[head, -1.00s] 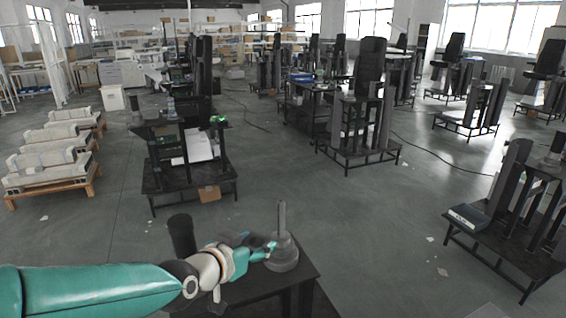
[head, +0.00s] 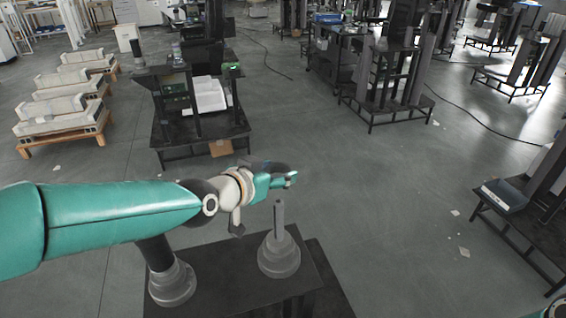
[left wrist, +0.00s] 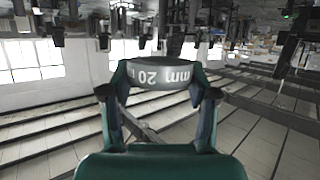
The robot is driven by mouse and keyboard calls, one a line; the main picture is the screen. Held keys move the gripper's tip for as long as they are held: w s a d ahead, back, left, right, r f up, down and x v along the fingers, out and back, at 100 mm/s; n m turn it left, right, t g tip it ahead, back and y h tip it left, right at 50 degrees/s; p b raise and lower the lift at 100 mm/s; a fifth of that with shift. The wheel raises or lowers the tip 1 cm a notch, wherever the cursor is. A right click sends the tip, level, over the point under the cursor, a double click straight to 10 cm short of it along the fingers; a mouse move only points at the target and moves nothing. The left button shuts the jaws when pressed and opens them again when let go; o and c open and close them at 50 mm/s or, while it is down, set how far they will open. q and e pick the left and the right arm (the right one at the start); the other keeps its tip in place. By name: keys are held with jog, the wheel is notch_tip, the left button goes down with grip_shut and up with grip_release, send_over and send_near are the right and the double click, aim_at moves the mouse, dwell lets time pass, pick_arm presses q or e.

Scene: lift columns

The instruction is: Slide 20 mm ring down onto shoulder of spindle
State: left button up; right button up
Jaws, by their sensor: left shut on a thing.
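My left gripper (head: 284,178) is shut on a grey ring. In the left wrist view the ring (left wrist: 158,76), marked "20" and "mm", sits between the two fingers (left wrist: 160,95). In the head view the ring (head: 276,167) shows as a small dark shape at the fingertips. The spindle (head: 279,258) stands upright on the dark stand, a thin shaft rising from a wide stepped base. The gripper and ring appear above and beside the shaft top, apart from it. My right gripper is out of view.
A second post (head: 172,282) with a dark cylinder stands on the dark stand (head: 228,288), left of the spindle and partly behind my left arm. A workstation (head: 195,125) and pallets (head: 62,125) stand beyond. Open floor lies right of the stand.

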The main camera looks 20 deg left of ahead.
aim_at(276, 204)
pick_arm(q)
jog(key=shift+f, duration=0.3)
notch_tip(276, 204, down, 2)
jog(key=shift+f+b, duration=0.1)
jog(key=shift+b, duration=1)
jog(key=shift+f+b, duration=0.65)
jog(key=shift+f, duration=0.2)
jog(key=shift+f+b, duration=0.55)
jog(key=shift+b, duration=0.15)
jog(key=shift+s, duration=0.1)
jog(key=shift+s, duration=0.1)
